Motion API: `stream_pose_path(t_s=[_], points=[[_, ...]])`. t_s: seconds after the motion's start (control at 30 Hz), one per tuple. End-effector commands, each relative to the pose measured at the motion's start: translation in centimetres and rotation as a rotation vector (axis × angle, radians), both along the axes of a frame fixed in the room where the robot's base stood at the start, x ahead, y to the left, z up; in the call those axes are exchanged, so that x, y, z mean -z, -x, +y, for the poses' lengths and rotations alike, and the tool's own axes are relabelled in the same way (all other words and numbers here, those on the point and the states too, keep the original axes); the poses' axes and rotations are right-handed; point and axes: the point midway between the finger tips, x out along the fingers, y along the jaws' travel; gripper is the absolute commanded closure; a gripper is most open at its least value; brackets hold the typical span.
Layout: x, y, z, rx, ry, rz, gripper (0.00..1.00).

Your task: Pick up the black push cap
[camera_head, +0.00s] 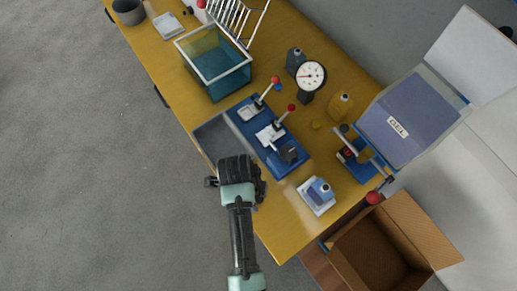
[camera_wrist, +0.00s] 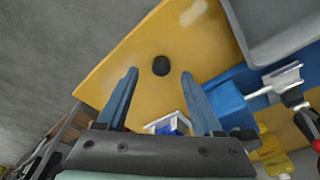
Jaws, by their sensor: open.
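The black push cap (camera_wrist: 161,65) is a small dark round piece on the bare yellow bench top (camera_wrist: 125,65). In the wrist view it sits between the open fingertips of my gripper (camera_wrist: 159,74), slightly beyond them and apart from both. In the head view my gripper (camera_head: 238,180) is over the near edge of the bench, and the cap is hidden by it. The jaws hold nothing.
A blue fixture with red-knobbed levers (camera_head: 268,140) and a grey tray (camera_head: 213,134) lie close by. A white pad with a blue-and-white item (camera_head: 317,195) is to the right. An open cardboard box (camera_head: 385,245) stands beyond the bench end.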

Motion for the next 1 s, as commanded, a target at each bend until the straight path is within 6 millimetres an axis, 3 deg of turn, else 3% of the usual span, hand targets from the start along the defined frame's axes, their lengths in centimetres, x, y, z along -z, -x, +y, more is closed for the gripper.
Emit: stream_pose_path(t_s=[0.2, 0.5, 0.87, 1.0], points=[[2.4, 0.0, -0.4, 0.0, 0.0, 0.001, 0.32], [2.7, 0.0, -0.4, 0.0, -0.001, -0.001, 0.34], [2.7, 0.0, -0.4, 0.0, -0.001, -0.001, 0.99], [2.7, 0.0, -0.4, 0.0, -0.001, -0.001, 1.0]])
